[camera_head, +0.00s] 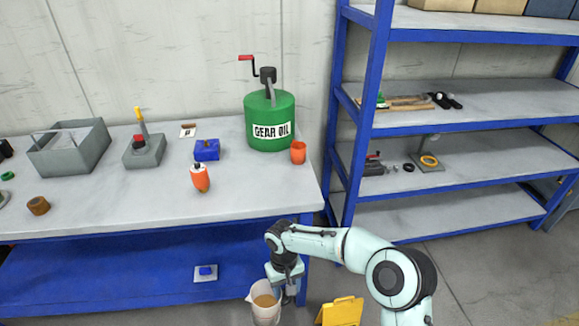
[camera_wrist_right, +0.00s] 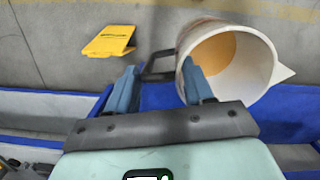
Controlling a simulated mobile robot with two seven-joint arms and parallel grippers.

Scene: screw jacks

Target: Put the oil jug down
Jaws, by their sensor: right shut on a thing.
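The oil jug (camera_head: 264,306) is a whitish jug with amber oil inside, at the bottom of the head view in front of the bench's right end. It looks roughly upright. In the right wrist view the jug (camera_wrist_right: 268,62) shows its open mouth, a spout at the right and a dark handle at the left. My right gripper (camera_wrist_right: 160,86) is shut on the handle, with a finger on each side. In the head view the gripper (camera_head: 290,287) is beside the jug. The jug's base is cut off. My left gripper is not in view.
The grey-topped workbench (camera_head: 120,219) holds a green gear oil drum (camera_head: 270,107), an orange cup (camera_head: 298,152), an orange bottle (camera_head: 200,179) and a blue block (camera_head: 207,150). Its front right top is clear. A yellow floor sign (camera_head: 341,312) stands nearby. A blue rack (camera_head: 347,165) is at right.

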